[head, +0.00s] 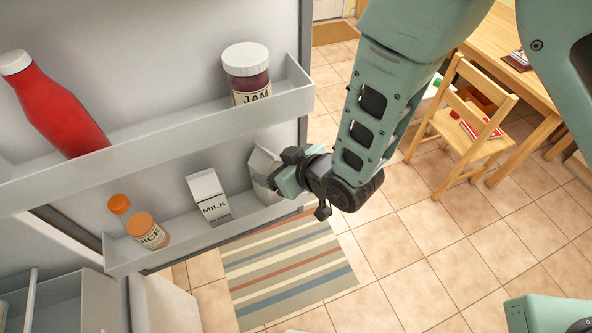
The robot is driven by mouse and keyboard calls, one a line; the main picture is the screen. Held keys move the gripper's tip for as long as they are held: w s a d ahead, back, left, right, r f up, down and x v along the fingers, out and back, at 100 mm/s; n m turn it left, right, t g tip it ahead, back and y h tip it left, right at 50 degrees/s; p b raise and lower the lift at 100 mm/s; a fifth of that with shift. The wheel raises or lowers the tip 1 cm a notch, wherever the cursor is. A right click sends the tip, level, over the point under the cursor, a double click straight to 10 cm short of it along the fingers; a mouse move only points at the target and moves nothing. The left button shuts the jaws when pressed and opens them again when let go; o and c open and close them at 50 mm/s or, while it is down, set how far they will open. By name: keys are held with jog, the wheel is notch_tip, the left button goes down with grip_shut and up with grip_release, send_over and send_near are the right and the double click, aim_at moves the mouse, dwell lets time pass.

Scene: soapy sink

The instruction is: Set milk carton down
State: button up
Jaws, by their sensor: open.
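A white milk carton (212,200) with a MILK label stands in the lower door shelf (180,238), left of my gripper. A second pale carton (262,166) stands in the same shelf at its right end. My gripper (288,178) is open right beside this second carton and covers part of it. I cannot tell whether the fingers touch it, and its label is hidden.
An orange-capped juice bottle (150,233) and another orange-topped item (119,204) stand left in the lower shelf. The upper shelf (180,128) holds a red bottle (60,110) and a jam jar (250,80). A striped rug (290,262) and chair (462,125) are beyond.

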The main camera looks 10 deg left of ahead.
jog(key=b+v, duration=0.2)
jog(key=v, duration=0.6)
jog(key=s+d+r+m+g+h, duration=0.2)
jog(key=s+d+r+g+h, duration=0.1)
jog(key=d, duration=0.6)
jog(key=s+d+r+m+g+h, duration=0.1)
jog(key=s+d+r+g+h, duration=0.2)
jog(key=s+d+r+h, duration=0.2)
jog(key=s+d+r, duration=0.3)
jog(key=d, duration=0.2)
jog(key=shift+s+d+m+h, duration=0.25)
jog(key=shift+s+m+h, duration=0.15)
jog(key=shift+b, duration=0.3)
